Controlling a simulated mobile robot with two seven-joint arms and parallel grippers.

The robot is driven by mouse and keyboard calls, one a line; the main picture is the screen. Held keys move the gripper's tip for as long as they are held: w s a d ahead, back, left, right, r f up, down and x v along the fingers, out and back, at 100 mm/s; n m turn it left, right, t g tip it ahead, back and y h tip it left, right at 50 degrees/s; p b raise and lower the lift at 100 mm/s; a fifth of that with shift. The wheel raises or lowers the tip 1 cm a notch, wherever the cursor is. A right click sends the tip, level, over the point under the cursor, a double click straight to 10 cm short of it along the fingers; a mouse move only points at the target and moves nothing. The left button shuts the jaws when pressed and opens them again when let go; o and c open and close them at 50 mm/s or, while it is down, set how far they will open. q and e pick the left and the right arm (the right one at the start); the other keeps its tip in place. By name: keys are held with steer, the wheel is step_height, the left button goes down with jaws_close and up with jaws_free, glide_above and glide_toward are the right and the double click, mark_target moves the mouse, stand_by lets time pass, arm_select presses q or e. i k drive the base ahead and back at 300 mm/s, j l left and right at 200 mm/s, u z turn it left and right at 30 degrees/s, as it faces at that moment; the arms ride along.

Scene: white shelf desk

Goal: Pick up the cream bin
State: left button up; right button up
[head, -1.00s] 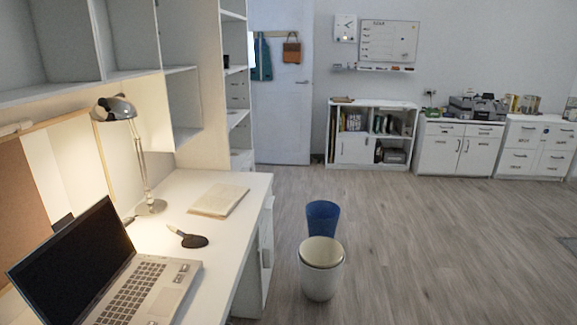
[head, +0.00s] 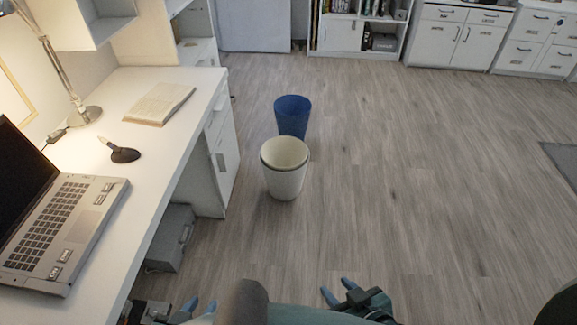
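The cream bin (head: 284,184) stands upright on the wooden floor, right of the desk, with its round open top facing up. A blue bin (head: 292,118) stands just behind it, its lower part hidden by the cream bin. My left gripper (head: 200,306) is at the bottom edge, left of centre, with its two blue fingertips apart. My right gripper (head: 338,291) is at the bottom edge, right of centre, with its fingertips apart and nothing between them. Both grippers are well short of the bin and not touching it.
The white desk (head: 160,170) runs along the left, holding a laptop (head: 50,215), an open book (head: 160,103) and a lamp (head: 60,70). A grey box (head: 172,238) sits on the floor under it. Cabinets (head: 450,45) line the back.

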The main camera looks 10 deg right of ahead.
mark_target(283, 153)
steer(key=i+l, duration=0.4)
steer(key=i+l+u, duration=0.15)
steer(key=i+l, duration=0.25)
steer(key=l, duration=0.15)
steer(key=i+l, duration=0.35)
steer(key=l, duration=0.15)
steer(key=i+l+u, duration=0.15)
steer(key=i+l, duration=1)
steer(key=i, duration=0.15)
